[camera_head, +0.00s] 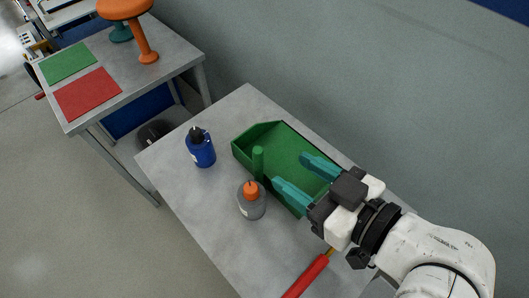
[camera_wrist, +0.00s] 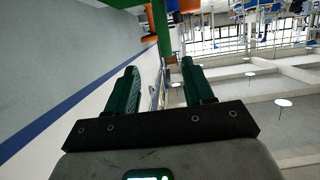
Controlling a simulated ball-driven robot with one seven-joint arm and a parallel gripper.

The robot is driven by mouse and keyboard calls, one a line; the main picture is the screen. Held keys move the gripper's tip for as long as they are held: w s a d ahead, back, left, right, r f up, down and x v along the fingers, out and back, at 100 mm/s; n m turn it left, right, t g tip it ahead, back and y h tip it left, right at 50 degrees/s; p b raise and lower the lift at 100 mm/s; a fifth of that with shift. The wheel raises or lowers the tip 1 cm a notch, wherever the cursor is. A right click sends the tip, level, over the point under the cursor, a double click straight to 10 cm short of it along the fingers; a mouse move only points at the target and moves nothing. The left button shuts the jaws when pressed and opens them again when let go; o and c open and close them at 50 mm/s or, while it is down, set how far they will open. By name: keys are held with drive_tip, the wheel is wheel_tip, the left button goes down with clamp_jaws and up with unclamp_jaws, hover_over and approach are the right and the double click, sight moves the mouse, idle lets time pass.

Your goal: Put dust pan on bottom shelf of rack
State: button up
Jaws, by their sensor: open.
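The green dust pan (camera_head: 305,150) lies on the grey table in the head view, its open hollow facing up. A green upright post (camera_head: 258,163), which looks like its handle, stands at its near left side. My gripper (camera_head: 289,169) is open and empty, with its teal fingers over the pan, to the right of the post. I cannot tell whether the fingers touch the pan. In the wrist view my gripper (camera_wrist: 160,68) is open, and a green upright bar (camera_wrist: 160,28) shows beyond the fingertips. I cannot make out the rack in either view.
On the same table (camera_head: 185,185) stand a blue bottle (camera_head: 201,150) and a grey bottle with an orange cap (camera_head: 251,200), close to the pan. A red-handled tool (camera_head: 306,277) lies at the near edge. Another table (camera_head: 115,85) holds red and green mats.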

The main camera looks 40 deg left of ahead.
sight(262, 159)
drive_tip(key=x, duration=0.3)
drive_tip(key=p+x, duration=0.1)
drive_tip(key=x, duration=0.2)
drive_tip(key=s+x, duration=0.1)
drive_tip(key=x, duration=0.3)
drive_tip(key=shift+f+p, duration=0.2)
drive_tip(key=shift+p, duration=0.15)
drive_tip(key=shift+w+a+f, duration=0.1)
drive_tip(key=shift+a+f, duration=0.15)
drive_tip(key=shift+a, duration=0.25)
drive_tip(key=shift+c, duration=0.4)
clamp_jaws()
